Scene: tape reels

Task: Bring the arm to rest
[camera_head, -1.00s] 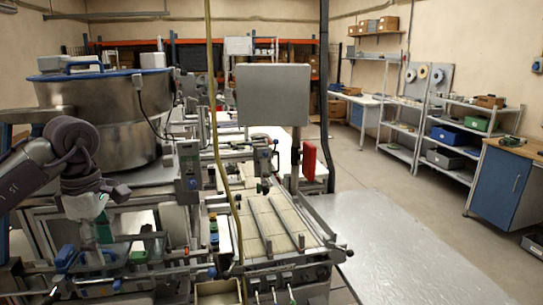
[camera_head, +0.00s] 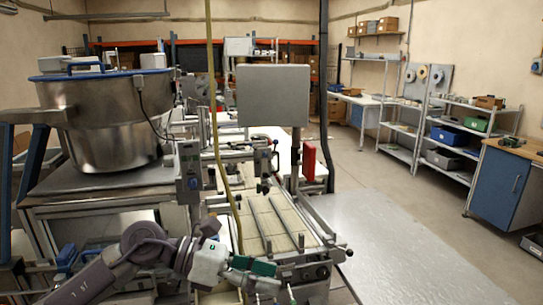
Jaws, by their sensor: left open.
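My left arm (camera_head: 145,250) comes in from the lower left, grey and purple, and reaches across the front of the machine. My left gripper (camera_head: 262,276) is at the bottom middle, in front of the lower end of the machine's slatted feed bed (camera_head: 262,228). It points right, with a white body and dark green parts by the fingers. It is open and nothing shows between the fingers. Part of the machine's front is hidden behind it. My right gripper is not in view.
A big steel bowl (camera_head: 108,115) with a blue rim stands at left. A grey panel (camera_head: 272,95) stands on a post behind the feed bed. A bare metal table (camera_head: 395,245) lies at right. Shelves (camera_head: 455,138) and a blue cabinet (camera_head: 502,185) are beyond.

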